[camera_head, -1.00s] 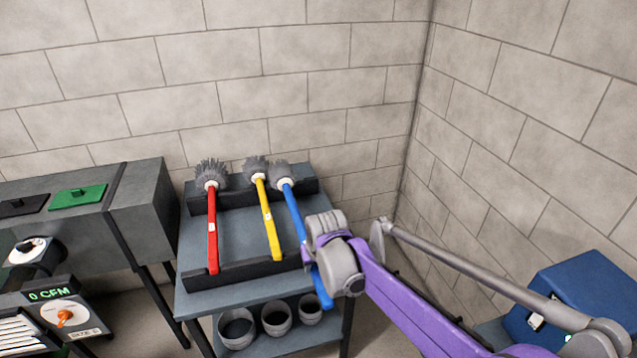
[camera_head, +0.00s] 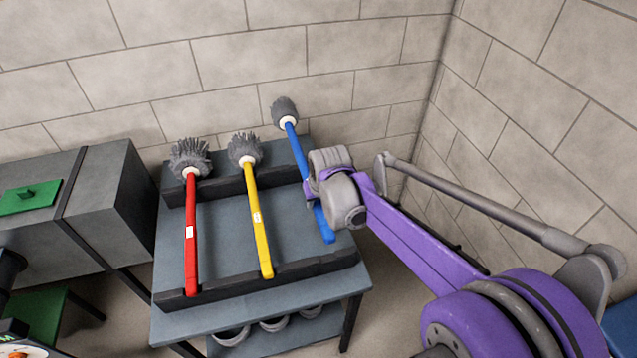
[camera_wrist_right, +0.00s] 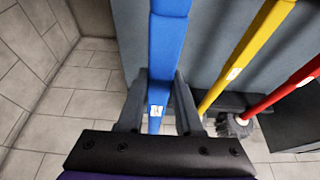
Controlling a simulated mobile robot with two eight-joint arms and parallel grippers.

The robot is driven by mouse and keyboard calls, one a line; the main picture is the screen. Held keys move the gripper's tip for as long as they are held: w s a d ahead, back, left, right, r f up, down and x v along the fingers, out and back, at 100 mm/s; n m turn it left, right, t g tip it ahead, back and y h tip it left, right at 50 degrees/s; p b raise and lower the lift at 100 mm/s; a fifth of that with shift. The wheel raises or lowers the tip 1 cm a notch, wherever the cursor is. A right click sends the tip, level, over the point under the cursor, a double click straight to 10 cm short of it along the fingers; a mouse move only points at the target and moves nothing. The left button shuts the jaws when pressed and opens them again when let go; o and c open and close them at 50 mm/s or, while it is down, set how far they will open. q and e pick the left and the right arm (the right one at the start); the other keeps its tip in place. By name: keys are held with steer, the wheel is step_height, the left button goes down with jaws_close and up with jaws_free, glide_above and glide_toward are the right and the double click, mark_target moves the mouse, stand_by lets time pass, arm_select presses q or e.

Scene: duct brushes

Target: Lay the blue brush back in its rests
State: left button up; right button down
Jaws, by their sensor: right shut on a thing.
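The blue brush (camera_head: 299,153) has a blue handle and a round grey bristle head. My right gripper (camera_head: 312,190) is shut on its handle; in the right wrist view the gripper (camera_wrist_right: 160,102) has a finger on each side of the blue handle (camera_wrist_right: 168,45). The brush head stands above and beyond the rear black rest (camera_head: 228,185), and the handle's lower end shows just above the front black rest (camera_head: 318,264). The brush appears held above the rack, right of the yellow brush. My left gripper is not in view.
The yellow brush (camera_head: 260,220) and red brush (camera_head: 191,240) lie across both rests, left of the blue one. Grey cups (camera_head: 231,336) stand on the shelf below. A grey cabinet (camera_head: 100,215) is at left. Block walls (camera_head: 230,60) close the back and right.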

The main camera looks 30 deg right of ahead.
mark_target(322, 213)
steer(key=shift+w+d, duration=0.15)
steer(key=shift+w, duration=0.1)
steer(key=shift+s+f+b, duration=0.25)
steer(key=shift+f+b, duration=0.15)
steer(key=shift+f, duration=0.15)
arm_select(q)
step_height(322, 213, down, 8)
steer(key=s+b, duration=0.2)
steer(key=b, duration=0.3)
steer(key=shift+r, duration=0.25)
arm_select(e)
step_height(322, 213, down, 8)
steer(key=shift+f, duration=0.15)
steer(key=shift+w, duration=0.1)
steer(key=c, duration=0.5)
jaws_free()
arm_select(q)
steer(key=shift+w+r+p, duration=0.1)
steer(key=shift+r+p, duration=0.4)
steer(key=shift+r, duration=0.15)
arm_select(e)
steer(key=v, duration=1)
steer(key=shift+s+r, duration=0.2)
steer(key=shift+r, duration=0.15)
